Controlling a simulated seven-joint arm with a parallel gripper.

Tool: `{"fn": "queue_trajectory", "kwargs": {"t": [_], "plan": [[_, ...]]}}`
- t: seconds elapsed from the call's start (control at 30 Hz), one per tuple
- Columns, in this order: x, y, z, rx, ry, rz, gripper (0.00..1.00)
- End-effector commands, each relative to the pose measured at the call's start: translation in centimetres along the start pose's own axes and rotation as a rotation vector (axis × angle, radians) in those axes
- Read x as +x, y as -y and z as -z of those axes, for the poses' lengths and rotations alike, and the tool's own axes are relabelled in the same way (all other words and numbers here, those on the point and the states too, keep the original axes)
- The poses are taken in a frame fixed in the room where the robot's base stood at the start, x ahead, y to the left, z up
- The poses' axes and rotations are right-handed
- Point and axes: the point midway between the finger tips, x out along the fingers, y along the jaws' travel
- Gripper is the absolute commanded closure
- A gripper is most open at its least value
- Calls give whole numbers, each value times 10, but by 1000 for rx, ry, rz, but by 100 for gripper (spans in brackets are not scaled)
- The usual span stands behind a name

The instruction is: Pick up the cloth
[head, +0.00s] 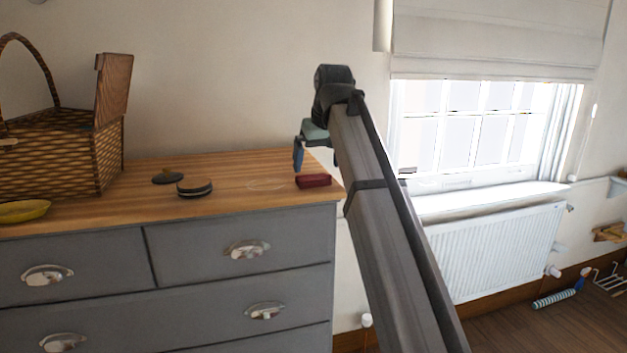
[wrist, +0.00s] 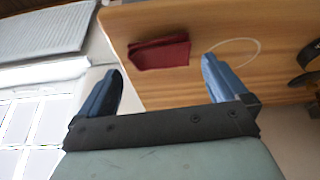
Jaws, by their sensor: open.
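The cloth looks like a small dark red folded bundle (head: 313,181) lying on the wooden dresser top near its right end. It also shows in the wrist view (wrist: 160,53), beyond my fingertips and between their lines. My gripper (head: 299,160) hangs above the dresser top, just up and left of the cloth in the head view. Its two blue fingers (wrist: 163,67) are spread apart with nothing between them. It appears clear of the cloth, though the exact height is hard to judge.
A radiator (head: 495,250) and window stand to the right.

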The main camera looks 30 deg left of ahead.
Motion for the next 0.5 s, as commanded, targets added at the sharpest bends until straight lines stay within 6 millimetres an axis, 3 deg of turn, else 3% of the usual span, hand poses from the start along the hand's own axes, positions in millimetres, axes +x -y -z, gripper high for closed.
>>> {"fn": "queue_trajectory", "kwargs": {"t": [0.4,0.5], "plan": [[46,1,4,1,1,0,0],[50,1,4,1,0,0,0]]}}
